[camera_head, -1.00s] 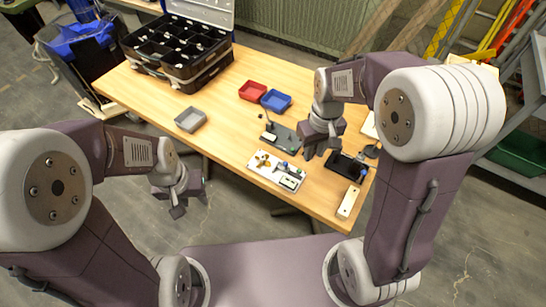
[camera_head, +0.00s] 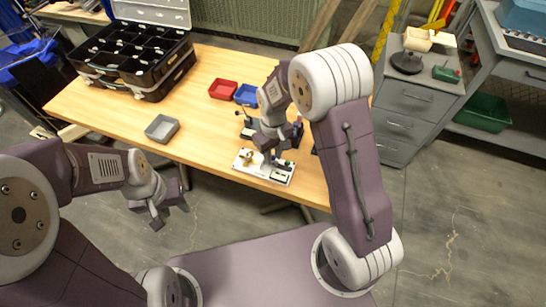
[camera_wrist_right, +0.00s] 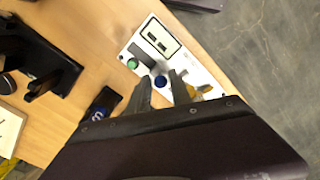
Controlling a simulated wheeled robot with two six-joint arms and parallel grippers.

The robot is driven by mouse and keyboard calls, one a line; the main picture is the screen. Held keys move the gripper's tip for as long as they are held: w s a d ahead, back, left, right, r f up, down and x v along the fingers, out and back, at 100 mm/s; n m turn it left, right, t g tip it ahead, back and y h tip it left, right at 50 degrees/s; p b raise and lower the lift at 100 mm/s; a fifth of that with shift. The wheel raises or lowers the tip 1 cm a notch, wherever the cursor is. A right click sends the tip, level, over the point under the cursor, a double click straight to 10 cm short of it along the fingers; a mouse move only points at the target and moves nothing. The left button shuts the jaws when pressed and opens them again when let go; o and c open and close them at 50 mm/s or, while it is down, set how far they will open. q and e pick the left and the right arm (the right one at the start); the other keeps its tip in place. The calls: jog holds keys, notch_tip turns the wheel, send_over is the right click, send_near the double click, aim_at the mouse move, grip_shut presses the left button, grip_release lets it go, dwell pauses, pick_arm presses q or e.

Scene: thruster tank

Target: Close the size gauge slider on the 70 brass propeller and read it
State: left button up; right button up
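The size gauge is a white plate (camera_head: 240,170) near the front edge of the table. A brass propeller (camera_head: 247,157) sits at its left end and also shows at the lower right in the right wrist view (camera_wrist_right: 206,90). The display's reading is not legible. My left gripper (camera_head: 170,213) is open and empty, off the table's front edge.
A grey tray (camera_head: 162,128), a red tray (camera_head: 223,89) and a blue tray (camera_head: 246,95) lie on the table. A black compartment case (camera_head: 150,80) stands at the back left. A dark fixture (camera_wrist_right: 40,62) is near the gauge in the wrist view.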

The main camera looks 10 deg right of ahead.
jog(key=shift+f, duration=0.35)
grip_shut()
dwell(1.2)
